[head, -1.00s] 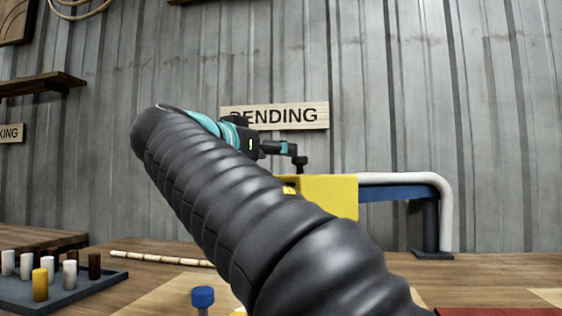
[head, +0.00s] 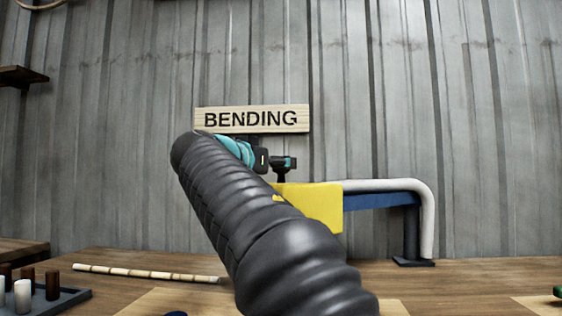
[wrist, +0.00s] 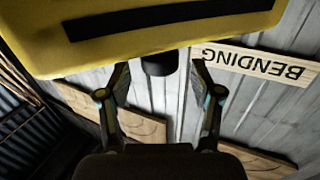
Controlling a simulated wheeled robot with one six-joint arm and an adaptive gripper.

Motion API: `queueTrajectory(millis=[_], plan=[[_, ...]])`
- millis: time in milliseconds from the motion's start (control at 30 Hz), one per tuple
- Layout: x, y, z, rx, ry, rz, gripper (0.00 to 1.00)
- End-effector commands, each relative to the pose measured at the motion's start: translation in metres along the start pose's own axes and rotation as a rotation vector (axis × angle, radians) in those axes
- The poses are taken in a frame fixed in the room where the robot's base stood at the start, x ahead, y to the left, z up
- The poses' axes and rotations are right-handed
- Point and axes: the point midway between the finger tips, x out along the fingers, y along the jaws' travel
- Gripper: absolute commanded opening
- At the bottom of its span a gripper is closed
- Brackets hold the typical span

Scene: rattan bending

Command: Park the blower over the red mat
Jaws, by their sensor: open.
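The blower is a yellow housing (head: 318,207) on a blue arm (head: 378,200) with a white hose (head: 405,184), at the middle right of the head view. A dark upright knob (head: 281,176) stands on its left part. My gripper (head: 285,163) is at the knob, partly hidden behind my arm. In the wrist view, the yellow housing (wrist: 150,57) with a black slot fills the top. The open fingers of my gripper (wrist: 161,64) stand on either side of the dark knob (wrist: 158,65), with gaps. The red mat is not in view now.
A dark post (head: 412,235) carries the blue arm on the wooden bench (head: 480,272). A segmented rattan pole (head: 147,273) lies at the left, behind a tray (head: 68,300) with several short cylinders. The BENDING sign (head: 252,119) hangs on the wall behind.

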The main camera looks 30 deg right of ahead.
Motion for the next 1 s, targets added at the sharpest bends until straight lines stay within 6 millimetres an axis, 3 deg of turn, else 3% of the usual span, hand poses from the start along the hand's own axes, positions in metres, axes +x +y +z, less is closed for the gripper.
queueTrajectory(millis=[200,567,600,800,867,1000], plan=[[0.023,0.0,-0.001,0.001,0.0,0.0,0.65],[0.029,-0.001,0.0,0.0,0.0,-0.002,0.65],[0.029,0.0,0.0,0.0,0.0,-0.002,0.63],[0.028,0.0,0.0,0.0,0.0,-0.002,0.13],[0.028,0.0,0.0,0.0,0.0,-0.001,0.0],[0.028,0.0,0.0,0.0,0.0,-0.001,0.0]])
